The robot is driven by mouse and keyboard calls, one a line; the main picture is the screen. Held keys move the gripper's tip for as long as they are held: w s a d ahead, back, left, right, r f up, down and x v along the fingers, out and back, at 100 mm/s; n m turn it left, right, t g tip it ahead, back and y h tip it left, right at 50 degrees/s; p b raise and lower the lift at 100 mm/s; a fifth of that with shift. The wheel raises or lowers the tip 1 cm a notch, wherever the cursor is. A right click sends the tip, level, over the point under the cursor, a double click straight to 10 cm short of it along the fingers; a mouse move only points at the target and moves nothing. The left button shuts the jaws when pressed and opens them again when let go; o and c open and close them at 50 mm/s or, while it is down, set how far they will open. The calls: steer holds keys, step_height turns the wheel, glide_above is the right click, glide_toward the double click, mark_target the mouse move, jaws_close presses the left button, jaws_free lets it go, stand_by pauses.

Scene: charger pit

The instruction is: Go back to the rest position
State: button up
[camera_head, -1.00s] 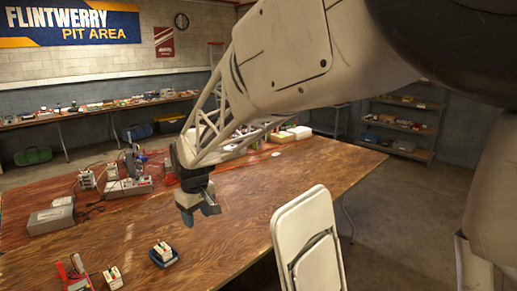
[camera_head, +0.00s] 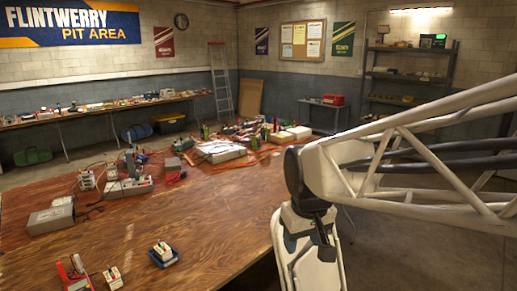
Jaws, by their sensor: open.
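My gripper (camera_head: 308,250) hangs at the end of my arm on the right, pointing down, over the right edge of the wooden table (camera_head: 225,215). It is open and I see nothing held in it. A dark block with a white top (camera_head: 163,254) sits on the table, left of and well apart from my gripper. A smaller white-topped block (camera_head: 112,277) stands near the front left.
A grey box (camera_head: 51,221) and a power strip with plugs and cables (camera_head: 129,187) are on the table's left. Several parts and white boxes (camera_head: 290,134) lie at the back. A ladder (camera_head: 221,85) and shelves (camera_head: 405,75) stand behind. The middle of the table is clear.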

steer(key=s+d+f+m, duration=0.3)
steer(key=s+d, duration=0.6)
steer(key=s, duration=0.5)
steer(key=shift+m+t+h, duration=0.3)
steer(key=shift+m, duration=0.2)
steer(key=shift+s+d, duration=0.1)
